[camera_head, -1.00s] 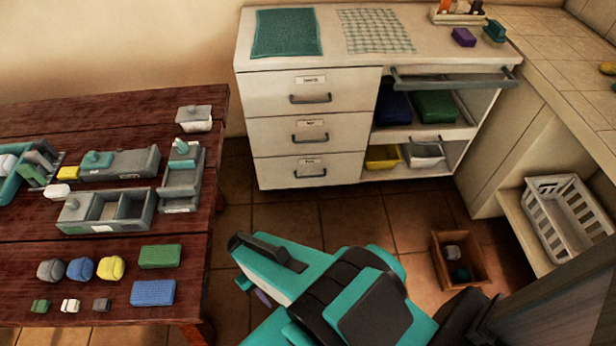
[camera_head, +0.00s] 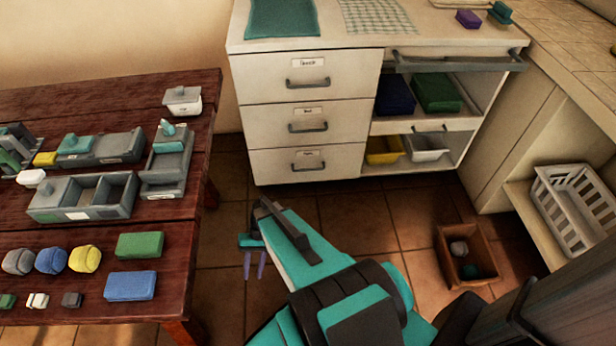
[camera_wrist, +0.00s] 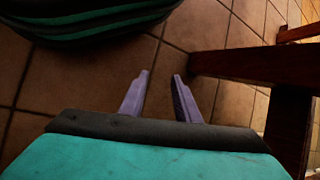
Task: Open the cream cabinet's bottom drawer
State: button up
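The cream cabinet (camera_head: 245,105) stands against the back wall with three drawers on its left side. The bottom drawer (camera_head: 280,164) is shut flush, with a dark bar handle (camera_head: 308,164) and a small label above it. My gripper (camera_head: 254,265) hangs in front of the cabinet, below and left of the bottom drawer handle, and points down at the floor. Its two purple fingers are apart with nothing between them. The wrist view also shows the open fingers (camera_wrist: 160,95) over floor tiles, next to a dark wooden table leg (camera_wrist: 250,66).
A dark red table (camera_head: 180,240) with trays, sponges and blocks stands at the left. A brown wooden box (camera_head: 446,262) lies on the floor at the right. A white basket (camera_head: 545,196) sits on a low shelf. Tiled floor is clear before the drawers.

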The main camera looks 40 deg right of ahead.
jog(key=w+d+f+m+t+y+b, duration=0.3)
jog(key=w+d+f+t+b, duration=0.15)
jog(key=w+d+b, duration=0.4)
jog(key=m+t+h+b, duration=0.1)
jog(key=m+t+b, duration=0.5)
jog(key=t+b, duration=0.8)
send_near(307, 170)
jog(key=v, duration=0.4)
jog(key=shift+w+d, duration=0.15)
jog(key=shift+w, duration=0.05)
jog(key=shift+w+f, duration=0.1)
jog(key=shift+w, duration=0.05)
jog(key=b+x, duration=0.4)
jog(key=x, duration=0.9)
jog(key=shift+w+f+b, duration=0.15)
jog(key=shift+w+b, duration=0.1)
jog(key=shift+b, duration=0.15)
grip_shut()
